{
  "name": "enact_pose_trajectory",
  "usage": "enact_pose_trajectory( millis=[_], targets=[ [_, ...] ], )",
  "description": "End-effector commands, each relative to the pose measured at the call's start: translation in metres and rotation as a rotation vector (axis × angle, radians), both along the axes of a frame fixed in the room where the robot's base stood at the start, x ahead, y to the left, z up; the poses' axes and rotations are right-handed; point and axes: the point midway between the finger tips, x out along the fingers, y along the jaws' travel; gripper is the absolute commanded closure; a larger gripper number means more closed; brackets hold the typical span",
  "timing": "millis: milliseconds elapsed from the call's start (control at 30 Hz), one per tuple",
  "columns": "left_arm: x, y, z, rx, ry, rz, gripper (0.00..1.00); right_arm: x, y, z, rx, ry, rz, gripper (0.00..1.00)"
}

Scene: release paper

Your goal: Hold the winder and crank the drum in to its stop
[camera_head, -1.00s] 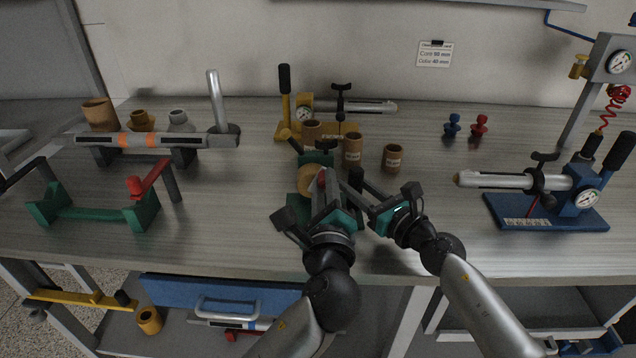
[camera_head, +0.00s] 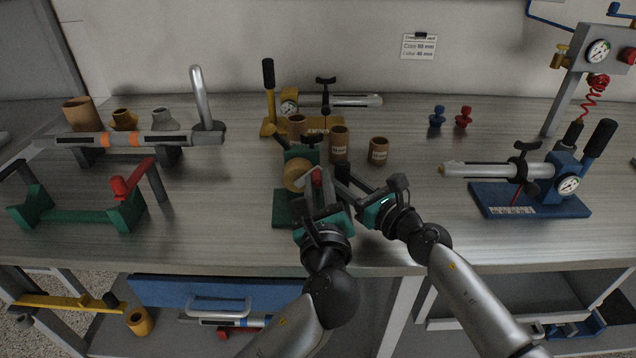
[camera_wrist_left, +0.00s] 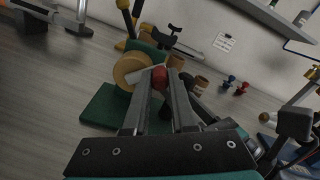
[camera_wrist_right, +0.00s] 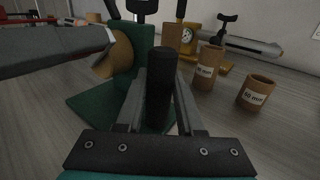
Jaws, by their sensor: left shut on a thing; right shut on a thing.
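The winder has a green base (camera_head: 284,212), a round tan drum (camera_head: 296,174) and a green upright behind it. The drum also shows in the left wrist view (camera_wrist_left: 130,68) and right wrist view (camera_wrist_right: 116,54). My left gripper (camera_head: 318,190) is shut on the red crank knob (camera_wrist_left: 159,77) at the drum's near right side. My right gripper (camera_head: 352,184) is shut on the winder's upright black handle (camera_wrist_right: 160,80), right of the drum. The grippers are close together. My left gripper and arm hide part of the crank and base.
Two tan cups (camera_head: 339,145) (camera_head: 378,150) stand close behind my right gripper. A yellow hand pump (camera_head: 290,105) is at the back and a blue pump stand (camera_head: 530,200) at the right. A green frame with a red lever (camera_head: 75,215) is at the left.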

Motion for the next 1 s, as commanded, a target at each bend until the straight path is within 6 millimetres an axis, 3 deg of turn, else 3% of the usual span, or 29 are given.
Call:
enact_pose_trajectory(
  millis=[167,200,433,767,1000],
  targets=[
    [0.0,-0.001,-0.002,-0.002,0.004,-0.003,1.0,-0.001,0.002,-0.001,0.001,0.002,0.005,1.0],
    [0.0,-0.001,-0.002,-0.002,0.004,-0.003,0.72,-0.001,0.002,-0.001,0.001,0.002,0.005,1.0],
    [0.0,0.0,-0.001,-0.003,0.002,-0.001,0.47,-0.001,0.002,-0.001,0.001,0.002,0.004,1.0],
    [-0.003,0.0,-0.001,-0.003,0.002,-0.001,0.45,-0.001,0.002,-0.001,0.001,0.002,0.004,1.0],
    [-0.037,-0.003,-0.002,-0.005,0.006,-0.003,0.45,-0.001,0.001,-0.001,0.001,0.002,0.004,1.0]
  ],
)
